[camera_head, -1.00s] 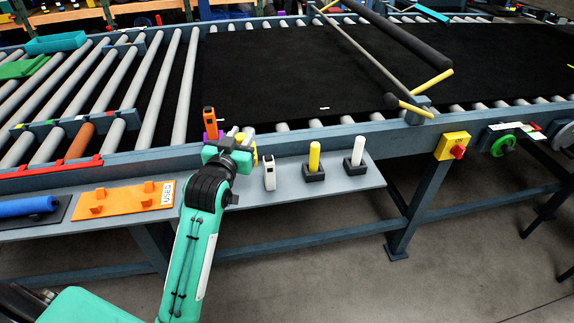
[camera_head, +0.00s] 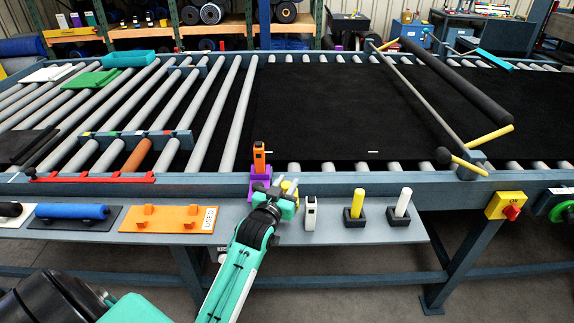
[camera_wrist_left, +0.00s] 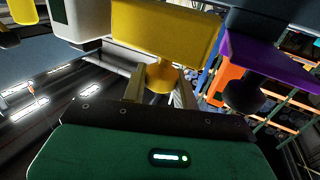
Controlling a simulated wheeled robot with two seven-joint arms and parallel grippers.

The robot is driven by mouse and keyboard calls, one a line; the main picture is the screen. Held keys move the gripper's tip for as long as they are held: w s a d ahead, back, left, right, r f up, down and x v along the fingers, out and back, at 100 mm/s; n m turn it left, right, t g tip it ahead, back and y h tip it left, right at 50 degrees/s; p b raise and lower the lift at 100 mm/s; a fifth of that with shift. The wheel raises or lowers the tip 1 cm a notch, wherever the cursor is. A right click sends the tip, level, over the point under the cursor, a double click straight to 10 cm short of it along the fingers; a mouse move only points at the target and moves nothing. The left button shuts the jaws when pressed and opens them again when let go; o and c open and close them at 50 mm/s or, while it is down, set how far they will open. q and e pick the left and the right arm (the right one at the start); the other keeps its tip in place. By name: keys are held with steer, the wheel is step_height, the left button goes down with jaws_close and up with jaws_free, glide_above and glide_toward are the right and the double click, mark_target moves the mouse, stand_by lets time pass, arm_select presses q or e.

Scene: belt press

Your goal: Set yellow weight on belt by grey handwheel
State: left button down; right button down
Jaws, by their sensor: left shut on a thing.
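The yellow weight (camera_wrist_left: 165,30) fills the upper middle of the left wrist view, a broad block with a narrower knob. My left gripper (camera_wrist_left: 160,88) is shut on this knob, one finger on each side. In the head view my left gripper (camera_head: 277,193) is over the shelf at the belt frame's front, and it hides most of the yellow weight (camera_head: 290,186). I cannot tell whether the weight touches the shelf. The black belt (camera_head: 320,115) lies flat behind the frame. A green handwheel (camera_head: 564,210) is cut by the right edge; no grey handwheel shows now. My right gripper is not in view.
An orange tool in a purple holder (camera_head: 259,182) stands close beside the left gripper. A white-and-black tool (camera_head: 310,213), a yellow stick (camera_head: 357,203) and a white stick (camera_head: 402,202) stand to the right. A black roller bar (camera_head: 450,80) spans the belt.

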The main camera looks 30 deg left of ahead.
arm_select(q)
steer(key=shift+f+p, duration=0.55)
steer(key=shift+f, duration=2.9)
steer(key=shift+f, duration=0.15)
steer(key=c, duration=1.2)
jaws_free()
steer(key=shift+f, duration=0.15)
steer(key=shift+o, duration=0.6)
